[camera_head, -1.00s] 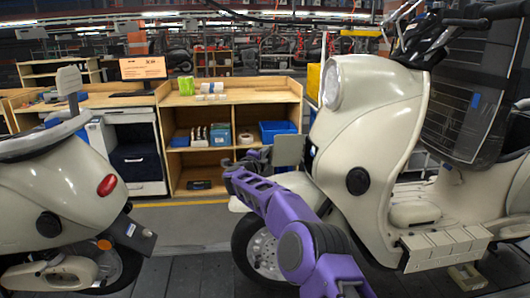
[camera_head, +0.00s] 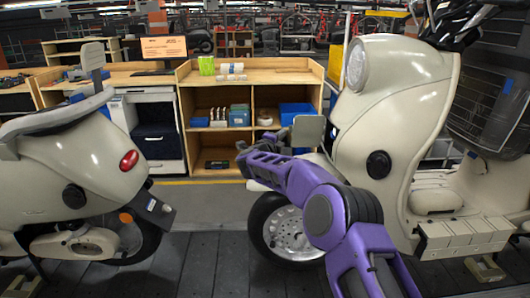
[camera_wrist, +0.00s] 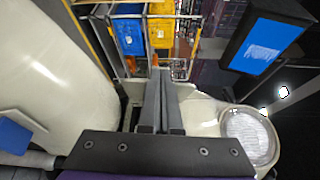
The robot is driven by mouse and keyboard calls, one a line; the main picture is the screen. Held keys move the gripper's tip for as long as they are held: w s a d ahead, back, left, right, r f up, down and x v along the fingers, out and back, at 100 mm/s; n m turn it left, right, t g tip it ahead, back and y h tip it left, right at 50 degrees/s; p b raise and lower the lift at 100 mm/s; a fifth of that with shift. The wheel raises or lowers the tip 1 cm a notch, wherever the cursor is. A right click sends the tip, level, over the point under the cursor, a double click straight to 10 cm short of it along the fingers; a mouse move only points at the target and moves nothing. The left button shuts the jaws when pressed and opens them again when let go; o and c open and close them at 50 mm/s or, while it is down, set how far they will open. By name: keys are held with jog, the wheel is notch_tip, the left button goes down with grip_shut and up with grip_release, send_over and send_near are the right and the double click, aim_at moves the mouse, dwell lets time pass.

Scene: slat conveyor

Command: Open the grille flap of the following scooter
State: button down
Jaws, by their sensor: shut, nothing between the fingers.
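The cream following scooter stands at the right in the head view, its front shield (camera_head: 400,110) and round headlight (camera_head: 357,66) facing left. A light grey rectangular plate (camera_head: 309,132) shows at its front, above the front wheel (camera_head: 287,233). I cannot tell whether this plate is the grille flap. My purple arm reaches in front of the wheel; its end is beside the plate, with the fingertips unclear there. In the wrist view my gripper (camera_wrist: 161,74) is shut and empty, between a large cream surface (camera_wrist: 55,75) and the headlight (camera_wrist: 248,135). Any contact is hidden.
Another cream scooter (camera_head: 80,165) stands at the left. A wooden shelf unit (camera_head: 185,110) stands behind. Dark conveyor slats (camera_head: 215,265) are clear between the scooters. The wrist view shows a yellow bin (camera_wrist: 161,30), a blue bin (camera_wrist: 128,35) and a dark panel with a blue face (camera_wrist: 262,45).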

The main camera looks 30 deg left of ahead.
jog(key=s, duration=1.4)
jog(key=shift+s+d+r+b, duration=0.25)
jog(key=shift+d+r+b, duration=0.05)
jog(key=shift+d+b, duration=0.1)
jog(key=shift+s, duration=0.1)
